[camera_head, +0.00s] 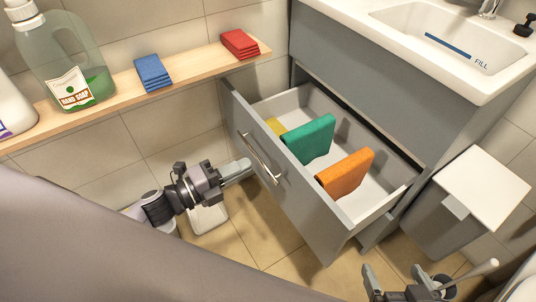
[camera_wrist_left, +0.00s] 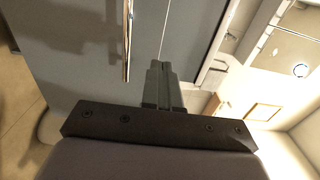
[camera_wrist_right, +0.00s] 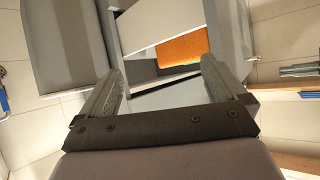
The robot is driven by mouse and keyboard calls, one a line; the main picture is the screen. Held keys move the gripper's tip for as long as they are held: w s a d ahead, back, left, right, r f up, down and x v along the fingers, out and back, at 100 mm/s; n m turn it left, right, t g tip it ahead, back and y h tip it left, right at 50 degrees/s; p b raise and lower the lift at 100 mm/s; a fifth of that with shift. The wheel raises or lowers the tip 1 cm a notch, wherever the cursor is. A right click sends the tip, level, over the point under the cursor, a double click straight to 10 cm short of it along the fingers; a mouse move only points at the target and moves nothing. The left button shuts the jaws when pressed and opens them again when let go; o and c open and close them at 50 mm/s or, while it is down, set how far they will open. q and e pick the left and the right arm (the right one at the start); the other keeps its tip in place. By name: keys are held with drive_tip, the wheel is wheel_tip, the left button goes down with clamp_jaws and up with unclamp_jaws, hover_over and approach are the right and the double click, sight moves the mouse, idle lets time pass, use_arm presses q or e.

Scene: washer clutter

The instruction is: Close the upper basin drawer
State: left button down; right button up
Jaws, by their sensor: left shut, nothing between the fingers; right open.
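The grey drawer (camera_head: 300,190) under the basin stands pulled well out. Its metal bar handle (camera_head: 258,158) is on the front panel and also shows in the left wrist view (camera_wrist_left: 127,40). A green cloth (camera_head: 308,140) and an orange cloth (camera_head: 346,174) hang over dividers in it; a yellow one (camera_head: 275,127) is partly hidden. My left gripper (camera_head: 248,165) is shut and empty, its fingertips close to the drawer front near the handle; contact cannot be told. My right gripper (camera_head: 400,285) is open and empty, low and right of the drawer. The orange cloth shows beyond its fingers (camera_wrist_right: 183,48).
A wall shelf (camera_head: 115,98) at left holds a soap bottle (camera_head: 65,60), a blue cloth stack (camera_head: 153,73) and a red stack (camera_head: 240,43). A white sink (camera_head: 440,35) is above the drawer. A lidded bin (camera_head: 455,205) stands right of the cabinet.

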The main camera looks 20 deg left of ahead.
sight(279, 149)
use_arm(q)
drive_tip(key=x, duration=0.7)
drive_tip(key=shift+w+d+b, duration=0.2)
drive_tip(key=shift+w+b, duration=0.05)
drive_tip(key=shift+b, duration=0.15)
use_arm(e)
drive_tip(key=shift+w+a+r, duration=0.35)
